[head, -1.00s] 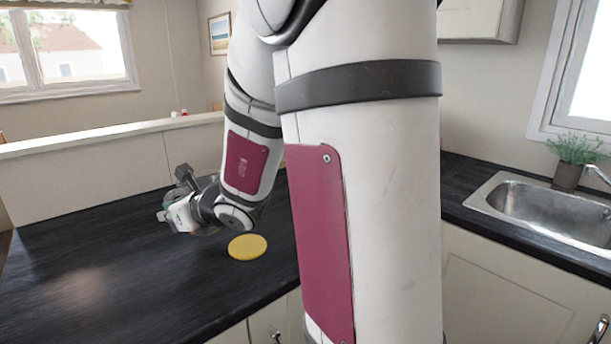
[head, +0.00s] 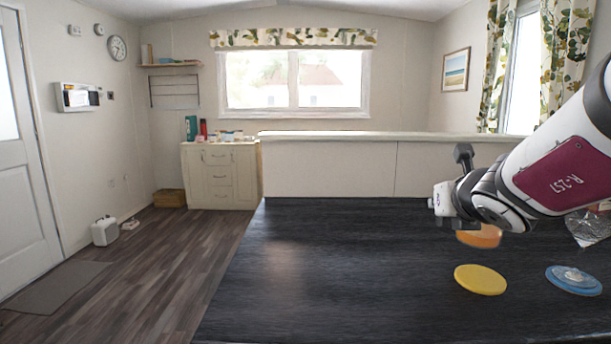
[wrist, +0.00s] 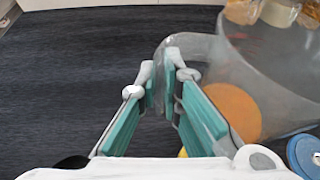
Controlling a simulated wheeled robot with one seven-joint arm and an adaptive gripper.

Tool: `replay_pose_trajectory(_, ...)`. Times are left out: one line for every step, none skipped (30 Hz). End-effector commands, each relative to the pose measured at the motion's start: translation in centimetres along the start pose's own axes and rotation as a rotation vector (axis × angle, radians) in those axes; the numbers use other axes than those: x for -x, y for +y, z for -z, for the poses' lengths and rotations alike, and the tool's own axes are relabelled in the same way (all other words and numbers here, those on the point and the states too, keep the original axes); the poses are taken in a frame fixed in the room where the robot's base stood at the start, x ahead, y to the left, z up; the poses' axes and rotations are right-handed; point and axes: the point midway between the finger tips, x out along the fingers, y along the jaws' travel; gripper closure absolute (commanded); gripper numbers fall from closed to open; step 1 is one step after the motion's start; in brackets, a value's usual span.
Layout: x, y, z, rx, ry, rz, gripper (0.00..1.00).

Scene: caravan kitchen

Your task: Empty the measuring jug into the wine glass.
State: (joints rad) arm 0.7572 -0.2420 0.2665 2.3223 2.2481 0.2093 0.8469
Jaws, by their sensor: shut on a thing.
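My gripper (wrist: 168,88) has its teal fingers closed on a clear upright piece, which looks like the handle of the see-through measuring jug (wrist: 205,50). The jug's body spreads to the right in the wrist view. An orange round patch shows through it; I cannot tell whether it is contents or a disc beneath. In the head view my gripper (head: 447,203) is over the counter at the right, and the jug is not clear there.
A yellow disc (head: 480,280) lies on the dark counter (head: 330,270), left of the blue one. An orange shape (head: 482,238) shows below my gripper. Amber-coloured items (wrist: 242,10) are at the wrist view's top right. The counter's left and middle are clear, with a raised ledge (head: 350,137) behind.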

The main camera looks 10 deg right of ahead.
Motion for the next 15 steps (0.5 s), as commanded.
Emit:
replay_pose_trajectory(0.1,-0.2,0.0,-0.001,-0.004,0.012,1.0)
replay_pose_trajectory(0.1,-0.3,0.0,-0.004,-0.004,0.019,1.0)
replay_pose_trajectory(0.2,-0.4,0.0,-0.006,-0.002,0.026,1.0)
replay_pose_trajectory(0.3,-0.5,-0.1,-0.009,-0.003,0.033,1.0)
replay_pose_trajectory(0.4,-0.7,-0.1,-0.012,-0.003,0.04,1.0)
replay_pose_trajectory(0.5,-0.8,-0.1,-0.016,-0.003,0.05,1.0)
replay_pose_trajectory(0.6,-0.9,-0.2,-0.018,-0.004,0.057,1.0)
replay_pose_trajectory(0.7,-1.0,-0.2,-0.021,-0.001,0.061,1.0)
replay_pose_trajectory(0.8,-1.1,-0.2,-0.022,-0.001,0.065,1.0)
replay_pose_trajectory(0.8,-1.1,-0.2,-0.023,-0.001,0.069,1.0)
replay_pose_trajectory(0.9,-1.2,-0.2,-0.026,0.0,0.075,1.0)
replay_pose_trajectory(1.0,-1.3,-0.2,-0.028,0.0,0.08,1.0)
replay_pose_trajectory(1.1,-1.4,-0.2,-0.029,0.0,0.084,1.0)
replay_pose_trajectory(1.1,-1.6,-0.2,-0.031,0.0,0.09,1.0)
replay_pose_trajectory(1.2,-1.6,-0.3,-0.035,0.0,0.095,1.0)
